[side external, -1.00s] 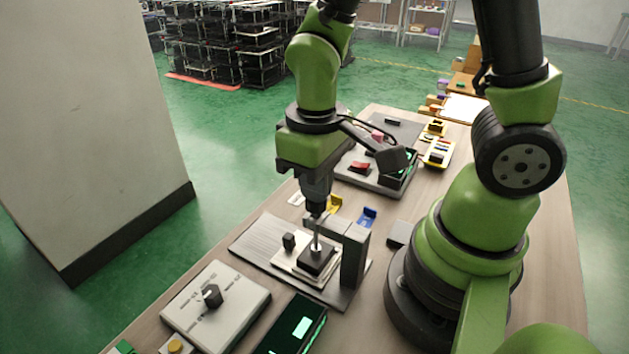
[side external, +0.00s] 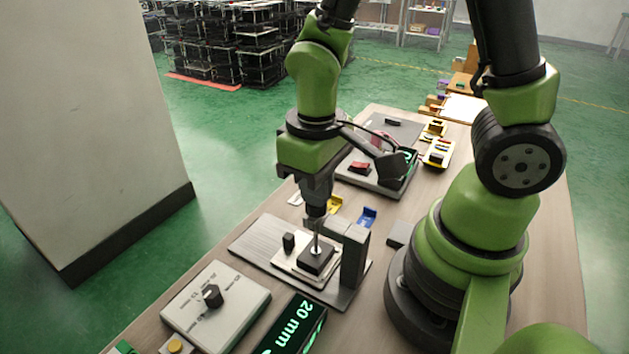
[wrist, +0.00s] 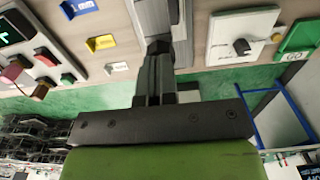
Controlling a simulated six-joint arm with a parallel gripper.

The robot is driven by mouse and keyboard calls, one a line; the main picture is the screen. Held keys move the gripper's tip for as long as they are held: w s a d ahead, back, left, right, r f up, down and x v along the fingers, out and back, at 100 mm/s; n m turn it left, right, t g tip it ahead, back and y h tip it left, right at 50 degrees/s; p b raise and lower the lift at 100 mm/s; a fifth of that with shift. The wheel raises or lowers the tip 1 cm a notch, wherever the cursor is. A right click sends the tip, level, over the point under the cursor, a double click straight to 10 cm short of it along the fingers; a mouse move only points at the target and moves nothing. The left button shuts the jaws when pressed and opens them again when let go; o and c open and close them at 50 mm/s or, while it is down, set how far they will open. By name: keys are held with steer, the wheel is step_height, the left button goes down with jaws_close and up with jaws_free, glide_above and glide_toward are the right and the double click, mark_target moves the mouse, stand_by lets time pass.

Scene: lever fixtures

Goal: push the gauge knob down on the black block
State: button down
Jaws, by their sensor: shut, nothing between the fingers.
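The black block (side external: 316,261) sits on a light plate on the grey base (side external: 256,243). A thin metal rod (side external: 317,243) comes down from the gauge arm onto the block's top and appears to touch it. The dark gauge stand (side external: 354,262) rises right of the block. My gripper (side external: 316,212) is shut and points down directly over the rod, at the gauge arm's end. The gauge knob is hidden by my fingers. In the wrist view, my shut fingers (wrist: 157,52) are over the grey gauge arm.
A display (side external: 293,325) in front reads "20 mm". A grey box with a black dial (side external: 212,296) stands at front left. Yellow (side external: 335,205) and blue (side external: 368,217) brackets stand behind the gauge. A panel with a red switch (side external: 360,168) lies farther back.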

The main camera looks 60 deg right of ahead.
step_height(320, 180, up, 10)
stand_by(1.1)
steer(key=s+d+r+m+t+y, duration=0.1)
steer(key=s+r+m+t+y, duration=0.1)
steer(key=s+r+m+t, duration=0.2)
steer(key=shift+s+d+r+t, duration=0.15)
steer(key=shift+s+r+t, duration=0.7)
steer(key=shift+r+t, duration=0.65)
